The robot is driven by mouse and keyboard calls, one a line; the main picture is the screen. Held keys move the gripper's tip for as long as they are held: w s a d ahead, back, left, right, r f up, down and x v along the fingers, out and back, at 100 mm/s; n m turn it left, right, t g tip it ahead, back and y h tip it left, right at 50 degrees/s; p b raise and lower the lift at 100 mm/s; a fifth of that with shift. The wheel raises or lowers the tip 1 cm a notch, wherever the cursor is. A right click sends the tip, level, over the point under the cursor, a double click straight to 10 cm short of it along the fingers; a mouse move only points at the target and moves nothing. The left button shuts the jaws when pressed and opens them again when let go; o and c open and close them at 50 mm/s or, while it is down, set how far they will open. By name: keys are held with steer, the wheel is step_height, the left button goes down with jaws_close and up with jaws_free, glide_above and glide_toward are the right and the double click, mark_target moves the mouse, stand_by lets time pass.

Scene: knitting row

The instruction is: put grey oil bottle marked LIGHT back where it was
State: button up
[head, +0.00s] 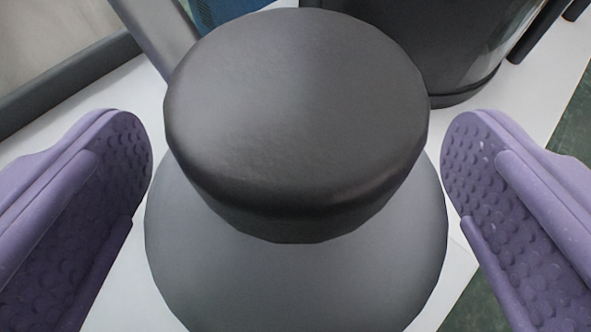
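A grey bottle (300,275) with a broad dark cap (295,110) fills the middle of the head view, seen from above. Its marking is not visible, so I cannot read LIGHT on it. My gripper (297,185) is open, with one purple padded finger on each side of the bottle. A strip of white surface shows between the left finger and the bottle's lower left side. The right finger comes close to the bottle's shoulder in the picture; I cannot tell whether it touches. The bottle's lower body and base are hidden.
The bottle is over a white surface (130,90). A large dark, glossy rounded container (440,45) is close behind at the right. A grey-framed panel (70,85) is at the upper left, with a blue item (215,10) behind the cap. Green floor (575,120) shows beyond the right edge.

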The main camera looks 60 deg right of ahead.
steer(key=shift+r, duration=0.1)
